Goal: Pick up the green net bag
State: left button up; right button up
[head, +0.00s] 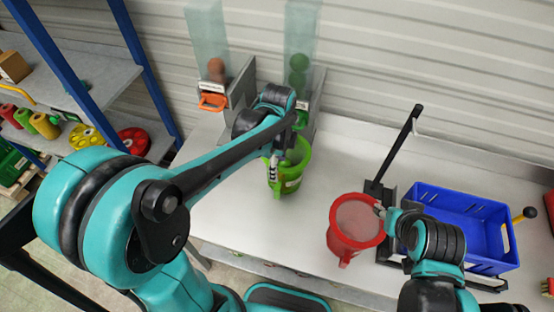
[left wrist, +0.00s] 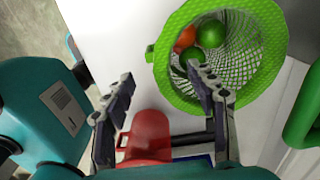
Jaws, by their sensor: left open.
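The green net bag (head: 291,182) stands on the white table left of centre, its round green rim facing up. In the left wrist view the green net bag (left wrist: 168,62) shows its wide rim and mesh, with green balls and an orange ball inside. My left gripper (head: 274,158) is at the bag's rim in the head view. In the left wrist view my left gripper (left wrist: 162,76) is open, with one finger overlapping the bag's rim and the other over the table. My right gripper (head: 380,210) is at the rim of a red container; its jaws are too small to tell.
The red container (head: 345,240) stands right of the green bag. A blue crate (head: 480,222) and a black stand (head: 402,150) are farther right. Two clear dispensers with balls, one with an orange clip (head: 212,101), stand behind. Shelves (head: 85,75) are at left.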

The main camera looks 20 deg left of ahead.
aim_at(278, 185)
pick_arm(q)
jog(key=shift+w+a+f+b, duration=0.1)
jog(key=shift+w+f+b, duration=0.05)
jog(key=shift+f+b, duration=0.3)
jog(key=f, duration=0.2)
jog(key=f+b, duration=0.1)
jog(key=f, duration=0.2)
jog(key=s+f+b, duration=0.1)
jog(key=f, duration=0.1)
jog(key=shift+d+f, duration=0.3)
jog(key=shift+f, duration=0.05)
jog(key=shift+c, duration=0.3)
grip_shut()
